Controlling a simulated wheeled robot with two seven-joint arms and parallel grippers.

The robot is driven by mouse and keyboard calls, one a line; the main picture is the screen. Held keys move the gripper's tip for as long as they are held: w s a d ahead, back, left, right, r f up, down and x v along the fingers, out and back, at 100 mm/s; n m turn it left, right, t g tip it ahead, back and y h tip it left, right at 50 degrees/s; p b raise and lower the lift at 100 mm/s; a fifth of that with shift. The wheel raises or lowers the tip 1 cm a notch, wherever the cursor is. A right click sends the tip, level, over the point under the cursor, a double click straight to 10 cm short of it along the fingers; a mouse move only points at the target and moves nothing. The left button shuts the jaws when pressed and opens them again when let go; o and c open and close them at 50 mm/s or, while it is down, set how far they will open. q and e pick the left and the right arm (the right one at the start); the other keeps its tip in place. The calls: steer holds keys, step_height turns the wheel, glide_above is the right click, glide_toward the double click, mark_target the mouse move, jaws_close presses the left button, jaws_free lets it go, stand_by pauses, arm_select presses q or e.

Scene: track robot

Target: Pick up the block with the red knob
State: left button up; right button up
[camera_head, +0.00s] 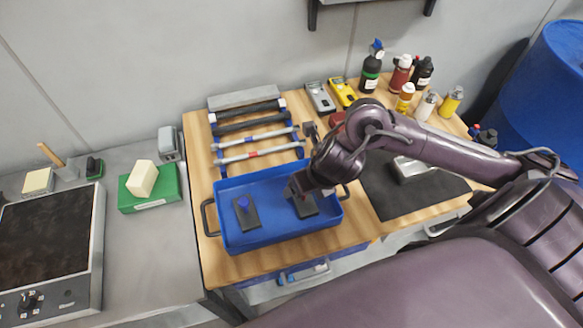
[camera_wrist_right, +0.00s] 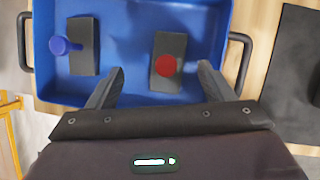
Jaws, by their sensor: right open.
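The block with the red knob (camera_wrist_right: 167,78) lies in the blue tray; it is a dark flat block with a round red knob on top. In the head view the block (camera_head: 307,207) shows only in part, as my right gripper (camera_head: 298,190) is over it and hides the knob. In the right wrist view my right gripper (camera_wrist_right: 158,82) is open, one finger on each side of the block, the right finger closer to it. Nothing is between the fingertips that I can see being held. My left gripper is not in view.
A second dark block with a blue knob (camera_head: 243,205) lies in the left part of the blue tray (camera_head: 270,243). A rack of rods (camera_head: 255,137) stands behind the tray. Bottles (camera_head: 403,72) stand at the back right. A black mat (camera_head: 385,195) lies right of the tray.

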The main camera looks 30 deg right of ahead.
steer(key=shift+w+d+f+n, duration=0.1)
steer(key=shift+d+f+n, duration=0.2)
steer(key=shift+d, duration=0.3)
steer(key=shift+f, duration=0.3)
step_height(320, 180, down, 2)
steer(key=shift+a, duration=0.1)
steer(key=x, duration=0.3)
steer(key=shift+b, duration=0.3)
steer(key=shift+w+f, duration=0.2)
steer(key=shift+f, duration=0.2)
steer(key=c, duration=0.9)
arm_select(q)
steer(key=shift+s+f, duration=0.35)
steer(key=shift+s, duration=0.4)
arm_select(e)
jaws_close()
